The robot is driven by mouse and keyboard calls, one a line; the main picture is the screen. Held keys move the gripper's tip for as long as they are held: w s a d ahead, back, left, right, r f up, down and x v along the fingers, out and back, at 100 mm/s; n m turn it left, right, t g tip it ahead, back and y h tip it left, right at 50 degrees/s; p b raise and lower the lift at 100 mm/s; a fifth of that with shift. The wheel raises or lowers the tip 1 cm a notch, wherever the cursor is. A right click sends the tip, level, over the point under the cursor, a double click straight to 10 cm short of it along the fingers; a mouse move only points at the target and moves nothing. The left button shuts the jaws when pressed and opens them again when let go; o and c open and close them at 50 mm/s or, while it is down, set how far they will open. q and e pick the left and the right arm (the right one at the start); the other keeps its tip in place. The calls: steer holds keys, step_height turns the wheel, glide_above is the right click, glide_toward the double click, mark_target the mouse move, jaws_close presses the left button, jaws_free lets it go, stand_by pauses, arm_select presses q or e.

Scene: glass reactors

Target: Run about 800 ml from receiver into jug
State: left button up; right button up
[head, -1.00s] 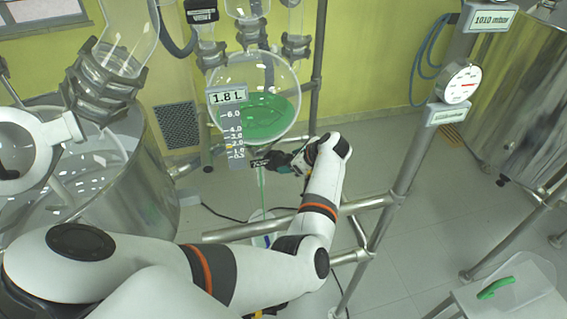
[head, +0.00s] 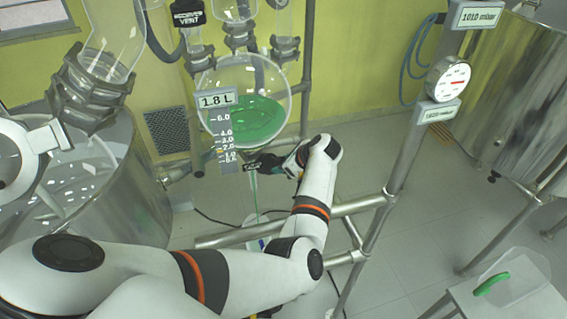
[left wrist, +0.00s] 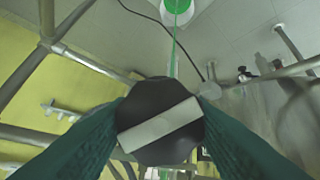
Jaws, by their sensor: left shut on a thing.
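The round glass receiver (head: 262,88) holds green liquid, and its label (head: 217,100) reads 1.8 L. My left gripper (head: 266,164) is at the outlet below the receiver. In the left wrist view, my left gripper (left wrist: 160,135) has its teal fingers on both sides of a black valve knob (left wrist: 150,160) with a pale bar across it, and is shut on it. A thin green stream (left wrist: 174,45) falls from the outlet into the white jug (left wrist: 192,18), which has green liquid inside. In the head view the jug (head: 252,220) is partly hidden by my arm.
A steel vessel (head: 130,205) stands at left. A metal frame post (head: 408,160) carries a round gauge (head: 448,78), and a rail (head: 350,208) crosses near the jug. A small table (head: 540,305) at lower right holds a green-handled clear item (head: 492,284).

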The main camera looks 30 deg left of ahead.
arm_select(q)
steer(key=shift+r+m+g+p, duration=0.25)
steer(key=shift+m+p, duration=0.75)
steer(key=shift+p, duration=0.55)
steer(key=shift+a+f+m+g+p, duration=0.15)
steer(key=shift+m+g+p, duration=0.3)
steer(key=shift+m+p, duration=0.55)
steer(key=shift+f+m+g+y, duration=0.25)
steer(key=shift+m+g+y, duration=0.05)
steer(key=shift+m, duration=0.8)
steer(key=shift+m+g+b, duration=0.3)
steer(key=shift+m+b, duration=0.2)
steer(key=shift+m, duration=0.6)
steer(key=o, duration=1)
steer(key=v, duration=1.2)
